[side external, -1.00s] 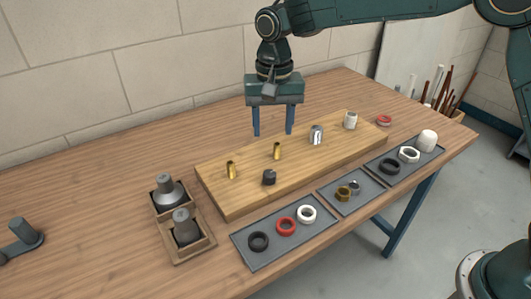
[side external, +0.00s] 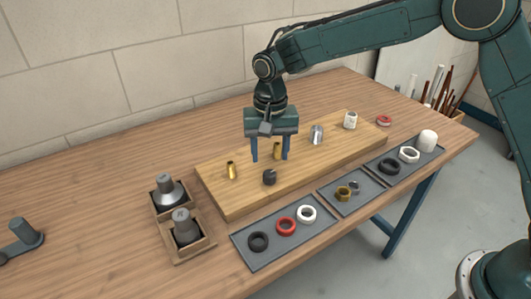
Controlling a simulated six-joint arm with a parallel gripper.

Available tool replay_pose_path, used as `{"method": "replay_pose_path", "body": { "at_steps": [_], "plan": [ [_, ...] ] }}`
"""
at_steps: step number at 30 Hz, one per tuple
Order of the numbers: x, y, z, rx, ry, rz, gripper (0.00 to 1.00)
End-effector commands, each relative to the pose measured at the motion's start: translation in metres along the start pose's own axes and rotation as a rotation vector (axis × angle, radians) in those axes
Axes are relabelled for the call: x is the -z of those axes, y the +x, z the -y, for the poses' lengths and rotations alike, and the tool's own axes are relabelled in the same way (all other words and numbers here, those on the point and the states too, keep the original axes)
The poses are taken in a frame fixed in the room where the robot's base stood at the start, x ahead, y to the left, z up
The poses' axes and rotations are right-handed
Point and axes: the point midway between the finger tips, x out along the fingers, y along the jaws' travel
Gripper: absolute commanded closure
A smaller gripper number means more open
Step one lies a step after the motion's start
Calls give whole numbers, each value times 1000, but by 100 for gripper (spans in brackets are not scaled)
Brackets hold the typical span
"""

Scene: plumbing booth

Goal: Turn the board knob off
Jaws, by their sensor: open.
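The board (side external: 222,199) is a thick light-wood slab lying on the workbench. The board knob (side external: 269,177) looks to be the small dark grey knob near the board's front edge; its on or off position is too small to tell. My gripper (side external: 270,158) points down with two blue fingers spread apart and nothing between them that it grips. It is above the board, just behind and above the dark knob in the picture. A brass fitting (side external: 277,151) shows between the fingers, close to the right one; I cannot tell if they touch.
Another brass fitting (side external: 232,170), a metal fitting (side external: 317,134) and a white fitting (side external: 350,120) stand on the board. Grey trays with rings (side external: 286,226) lie in front. Wooden boxes holding grey parts (side external: 186,229) stand at left. The bench is clear behind the board.

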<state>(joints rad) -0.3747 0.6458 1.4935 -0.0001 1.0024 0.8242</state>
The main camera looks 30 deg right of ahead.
Motion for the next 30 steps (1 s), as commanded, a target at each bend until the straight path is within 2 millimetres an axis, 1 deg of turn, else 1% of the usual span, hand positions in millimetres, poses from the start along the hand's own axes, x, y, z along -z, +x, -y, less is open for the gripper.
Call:
{"method": "replay_pose_path", "body": {
  "at_steps": [1, 6, 13, 18, 27, 28, 30],
  "plan": [
    [-1, 9, -1, -3, 0, 3, 49],
    [-1, 35, -1, -3, 0, 3, 49],
    [0, 61, 0, -1, 0, 1, 49],
    [0, 69, 0, 0, 0, 0, 49],
    [0, 71, 0, 0, 0, 0, 49],
    [0, 71, 0, 0, 0, 0, 51],
    [0, 71, 0, 0, 0, 0, 65]
  ]
}}
